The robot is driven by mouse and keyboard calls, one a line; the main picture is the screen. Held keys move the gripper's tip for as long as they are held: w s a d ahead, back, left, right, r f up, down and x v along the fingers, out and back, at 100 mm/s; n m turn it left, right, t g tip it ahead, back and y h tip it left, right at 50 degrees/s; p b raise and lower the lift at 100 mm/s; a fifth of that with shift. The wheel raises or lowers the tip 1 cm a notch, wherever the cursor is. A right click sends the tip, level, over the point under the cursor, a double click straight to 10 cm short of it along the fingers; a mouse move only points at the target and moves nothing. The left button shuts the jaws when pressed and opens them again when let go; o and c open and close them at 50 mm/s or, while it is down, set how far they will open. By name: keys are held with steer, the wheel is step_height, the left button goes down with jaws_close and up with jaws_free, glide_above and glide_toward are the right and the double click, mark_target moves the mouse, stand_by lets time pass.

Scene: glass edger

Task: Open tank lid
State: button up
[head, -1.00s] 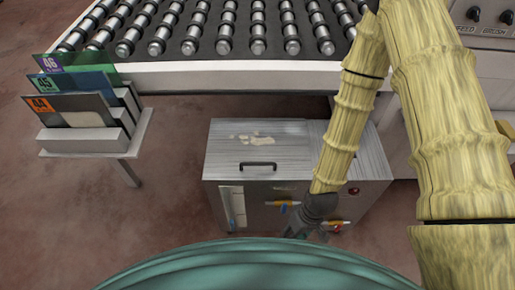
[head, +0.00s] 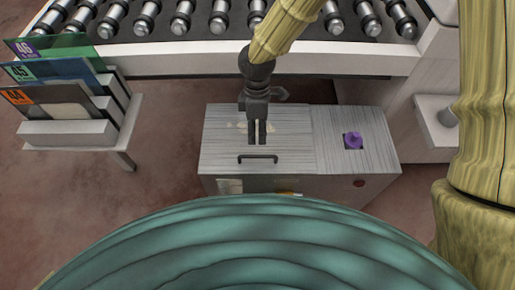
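The tank (head: 225,165) is a grey metal box on the floor below the roller conveyor. Its lid (head: 290,135) is the flat brushed top on the left part, and it lies closed. A black bar handle (head: 258,157) sits near the lid's front edge. My gripper (head: 257,142) points down over the lid, just behind the handle in the picture. Its two dark fingers look close together with a thin gap, and nothing shows between them. I cannot tell its height above the lid. A pale patch on the lid is partly hidden behind the gripper.
A purple knob or cap (head: 353,141) stands on the tank's right top section. The roller conveyor (head: 150,62) overhangs behind. A rack (head: 70,132) with numbered glass sheets stands at left. A grey machine housing (head: 420,130) is at right. Floor shows left of the tank.

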glide_above(257, 151)
steer(key=s, duration=0.4)
steer(key=f, duration=0.8)
steer(key=shift+w+f, duration=0.2)
steer(key=shift+f, duration=0.2)
jaws_close()
